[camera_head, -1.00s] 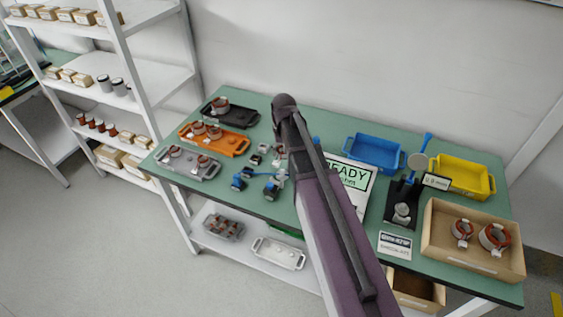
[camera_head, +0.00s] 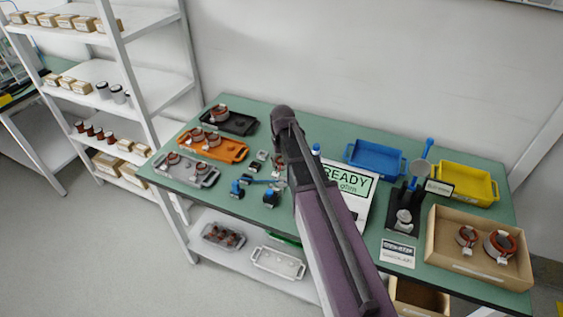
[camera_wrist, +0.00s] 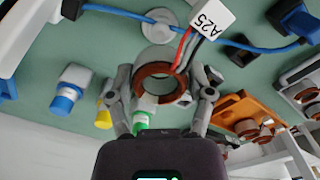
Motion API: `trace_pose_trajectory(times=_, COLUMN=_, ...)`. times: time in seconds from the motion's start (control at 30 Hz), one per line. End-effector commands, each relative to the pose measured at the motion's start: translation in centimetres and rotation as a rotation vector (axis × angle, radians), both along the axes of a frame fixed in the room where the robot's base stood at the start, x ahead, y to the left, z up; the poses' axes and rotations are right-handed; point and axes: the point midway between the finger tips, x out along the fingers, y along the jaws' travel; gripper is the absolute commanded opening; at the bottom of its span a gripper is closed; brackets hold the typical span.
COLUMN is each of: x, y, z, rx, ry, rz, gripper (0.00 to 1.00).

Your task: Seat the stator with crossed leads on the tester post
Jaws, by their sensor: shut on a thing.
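My gripper (camera_wrist: 165,90) is shut on a stator (camera_wrist: 152,70), a grey ring with copper windings, in the wrist view. Red, black and white leads run from it to a white tag (camera_wrist: 211,18) marked A25. Whether these leads cross is hard to tell. In the head view my arm hides most of the gripper. The tester (camera_head: 404,222), a black stand with a pale metal post and a blue-handled lever, is on the right of the bench, well apart from the gripper.
Stators lie in the black tray (camera_head: 240,125), orange tray (camera_head: 230,152) and grey tray (camera_head: 203,180) at left, and in a cardboard box (camera_head: 470,270) at right. Blue (camera_head: 365,165) and yellow (camera_head: 465,195) trays look empty. A READY display (camera_head: 358,186) stands mid-bench.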

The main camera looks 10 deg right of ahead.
Motion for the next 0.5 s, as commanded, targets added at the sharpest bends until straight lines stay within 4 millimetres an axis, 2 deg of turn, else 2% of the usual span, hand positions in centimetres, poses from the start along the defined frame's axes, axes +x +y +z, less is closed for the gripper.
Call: trace_pose_trajectory(times=0.5, x=0.0, y=0.1, z=-3.4, rx=0.000, ry=0.000, rz=0.001, gripper=0.13)
